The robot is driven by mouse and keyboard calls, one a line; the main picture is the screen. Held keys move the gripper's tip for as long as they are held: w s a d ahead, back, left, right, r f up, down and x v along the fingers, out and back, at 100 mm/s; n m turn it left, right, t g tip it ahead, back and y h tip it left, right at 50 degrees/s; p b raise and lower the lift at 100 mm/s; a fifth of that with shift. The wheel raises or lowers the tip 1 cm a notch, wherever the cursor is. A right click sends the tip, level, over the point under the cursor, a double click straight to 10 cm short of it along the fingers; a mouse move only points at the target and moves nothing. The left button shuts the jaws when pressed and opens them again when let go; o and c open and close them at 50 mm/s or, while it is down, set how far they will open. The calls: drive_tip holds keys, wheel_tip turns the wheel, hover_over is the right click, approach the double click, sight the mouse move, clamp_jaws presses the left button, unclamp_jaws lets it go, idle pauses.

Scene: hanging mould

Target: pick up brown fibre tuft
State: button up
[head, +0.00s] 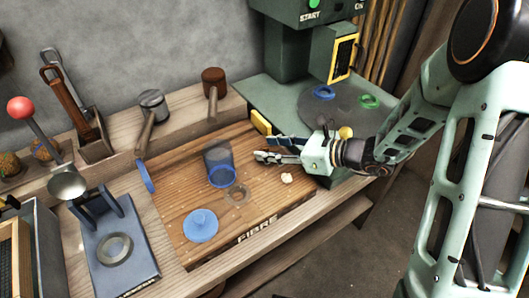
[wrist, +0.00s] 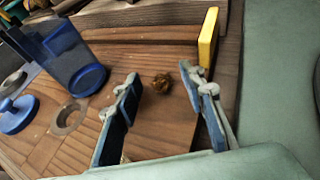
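The brown fibre tuft (wrist: 161,84) is a small dark brown clump on the wooden board. In the wrist view it appears between the two fingers of my gripper (wrist: 164,88), with clear gaps on both sides. The fingers are spread and hold nothing. In the head view my gripper (head: 264,147) reaches in from the right, low over the board's back right part. I cannot make out the brown tuft in the head view; the gripper seems to hide it. A cream tuft (head: 287,178) lies on the board in front of the gripper.
A mesh cylinder with a blue rim (head: 222,177) stands left of the gripper. A flat ring (head: 238,193) and a blue disc with a knob (head: 201,226) lie nearer the front. A yellow block (wrist: 208,38) stands behind the tuft. The green machine (head: 300,45) is at the back right.

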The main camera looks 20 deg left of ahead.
drive_tip(key=shift+a+f, duration=0.1)
drive_tip(key=shift+a, duration=0.15)
drive_tip(key=shift+c, duration=0.5)
drive_tip(key=c, duration=0.7)
